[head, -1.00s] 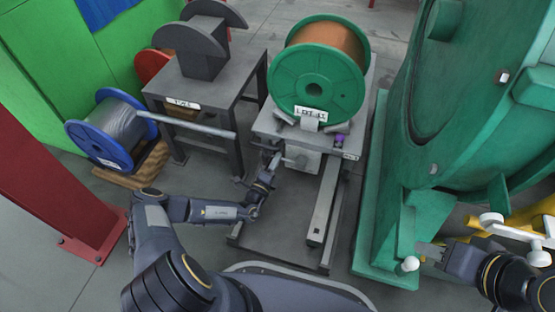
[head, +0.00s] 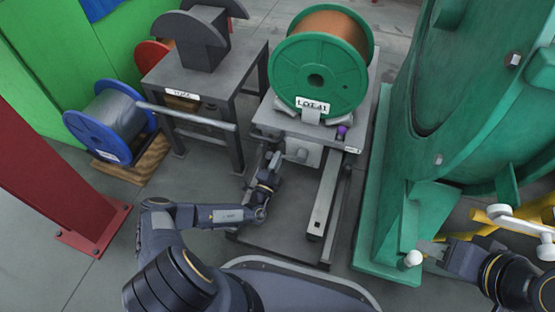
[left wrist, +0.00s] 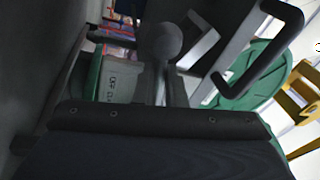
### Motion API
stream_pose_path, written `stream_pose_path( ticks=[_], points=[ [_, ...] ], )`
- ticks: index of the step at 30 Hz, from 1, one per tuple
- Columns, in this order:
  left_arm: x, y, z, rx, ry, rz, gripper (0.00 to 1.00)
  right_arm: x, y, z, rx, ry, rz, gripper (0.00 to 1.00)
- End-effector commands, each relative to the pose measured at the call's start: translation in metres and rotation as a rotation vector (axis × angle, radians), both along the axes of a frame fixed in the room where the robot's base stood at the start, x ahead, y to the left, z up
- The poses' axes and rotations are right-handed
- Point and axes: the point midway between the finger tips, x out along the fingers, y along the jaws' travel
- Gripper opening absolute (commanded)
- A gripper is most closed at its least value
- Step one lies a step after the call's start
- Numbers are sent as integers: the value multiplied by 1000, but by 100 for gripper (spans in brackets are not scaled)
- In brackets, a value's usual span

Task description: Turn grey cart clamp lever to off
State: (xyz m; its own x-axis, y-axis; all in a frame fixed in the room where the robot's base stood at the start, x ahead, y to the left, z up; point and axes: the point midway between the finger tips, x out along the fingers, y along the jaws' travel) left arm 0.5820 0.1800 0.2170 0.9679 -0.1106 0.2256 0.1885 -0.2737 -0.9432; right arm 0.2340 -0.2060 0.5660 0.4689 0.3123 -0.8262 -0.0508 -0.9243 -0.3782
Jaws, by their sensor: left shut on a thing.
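The grey cart (head: 270,120) carries a large green reel of copper-coloured wire (head: 318,75). A pale clamp box (head: 303,150) sits under its front edge. My left gripper (head: 275,158) is at the left side of this box, shut on the clamp lever. In the left wrist view the lever's dark round knob (left wrist: 160,40) shows between the fingers, with its shaft below. The lever is too small to make out in the head view. My right gripper (head: 432,250) is by the green machine; its jaws are unclear.
A grey table (head: 215,75) stands at the left, with a grey bar (head: 188,117) sticking out. A blue reel (head: 108,125) sits on a wooden pallet. The large green machine (head: 475,120) and a white ball knob (head: 412,259) are at the right. A rail (head: 325,200) runs forward from the cart.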

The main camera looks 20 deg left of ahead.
Motion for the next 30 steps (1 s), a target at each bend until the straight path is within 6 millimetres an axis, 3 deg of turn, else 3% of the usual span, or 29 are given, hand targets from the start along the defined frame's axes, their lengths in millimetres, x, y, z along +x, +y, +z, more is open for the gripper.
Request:
stream_pose_path(
  ticks=[6,7,12,22,30],
  points=[
    [0,0,-2,-4,6,1,0,0,0,0,0,0,0,36],
    [0,0,-2,-4,6,1,12,0,0,0,0,0,0,36],
    [0,0,-1,-3,5,0,32,0,0,0,0,0,0,36],
    [-4,0,-1,-1,4,1,32,0,0,2,0,0,0,36],
    [-45,5,-9,-2,6,2,32,0,0,18,0,0,0,36]
  ],
)
